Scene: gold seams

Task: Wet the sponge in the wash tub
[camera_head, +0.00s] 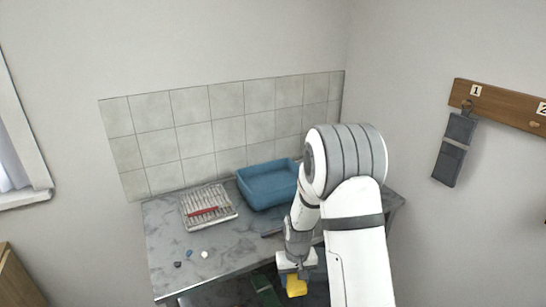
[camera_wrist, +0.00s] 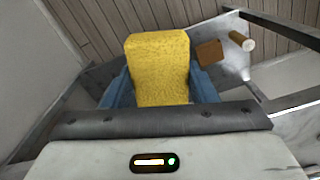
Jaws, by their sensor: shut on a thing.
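The yellow sponge (camera_head: 296,286) is held in my gripper (camera_head: 295,273), low at the front edge of the grey table and apart from the tub. In the wrist view the sponge (camera_wrist: 158,62) stands between the two blue fingers of my gripper (camera_wrist: 160,88), which are shut on its sides. The blue wash tub (camera_head: 264,201) sits at the back of the table, behind my arm. My arm covers its right end, and what is inside it cannot be made out.
A white ribbed rack (camera_head: 228,218) with a red stick (camera_head: 203,211) lies left of the tub. Several small lumps lie at the table's (camera_head: 165,220) left front. A dark bar (camera_head: 272,234) lies near my arm. In the wrist view, a brown block (camera_wrist: 209,52) and a pale cylinder (camera_wrist: 242,41) show.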

